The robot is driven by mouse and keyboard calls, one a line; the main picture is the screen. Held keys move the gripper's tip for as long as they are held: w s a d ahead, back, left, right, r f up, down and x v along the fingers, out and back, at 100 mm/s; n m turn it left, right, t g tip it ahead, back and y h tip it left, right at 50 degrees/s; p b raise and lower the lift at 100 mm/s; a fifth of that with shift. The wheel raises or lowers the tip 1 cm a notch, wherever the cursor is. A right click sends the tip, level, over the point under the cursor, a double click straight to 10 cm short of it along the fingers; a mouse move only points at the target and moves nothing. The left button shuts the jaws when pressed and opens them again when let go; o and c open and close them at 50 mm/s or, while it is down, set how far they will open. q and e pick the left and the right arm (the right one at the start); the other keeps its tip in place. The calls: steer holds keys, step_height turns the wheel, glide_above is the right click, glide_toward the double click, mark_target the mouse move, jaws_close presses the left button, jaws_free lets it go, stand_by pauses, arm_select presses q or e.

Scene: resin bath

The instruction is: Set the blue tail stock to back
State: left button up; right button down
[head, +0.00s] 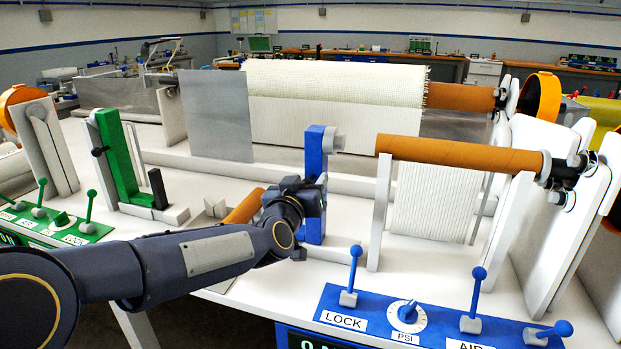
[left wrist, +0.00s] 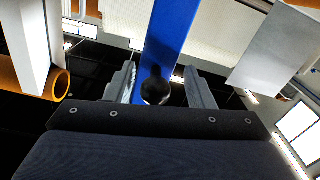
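The blue tail stock (head: 315,150) is an upright blue post on the white machine bed, with a grey round piece at its upper right. My left gripper (head: 312,190) is in front of its lower half and hides part of it. In the left wrist view the blue tail stock (left wrist: 172,35) runs up the middle. A black knob (left wrist: 155,90) shows between the two fingers of my left gripper (left wrist: 161,84). The fingers are apart, with a gap on each side of the knob; contact is not visible. My right gripper is not in view.
A blue control panel (head: 430,328) with levers and a dial is at the front right. An orange-brown roll (head: 460,153) rests on white supports to the right. A green tail stock (head: 120,160) and green panel (head: 55,226) are at the left. A grey sheet (head: 216,115) hangs behind.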

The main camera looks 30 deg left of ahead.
arm_select(q)
steer(key=v, duration=0.5)
steer(key=shift+s, duration=0.4)
steer(key=s+d+f+m+g+h, duration=0.2)
steer(key=s+d+f+g+h, duration=0.3)
steer(key=s+f, duration=0.55)
steer(key=s+d+f+m+g+h, duration=0.1)
steer(key=s+d+f+g+h, duration=0.2)
steer(key=s+d+f+g, duration=0.7)
steer(key=s+a+r+t+p, duration=0.1)
steer(key=r+p, duration=0.8)
steer(key=r, duration=0.1)
steer(key=s+a+r+t+p, duration=0.1)
steer(key=s+r+t+p, duration=0.1)
steer(key=r+p, duration=0.8)
steer(key=shift+a+r, duration=0.15)
steer(key=shift+r, duration=0.45)
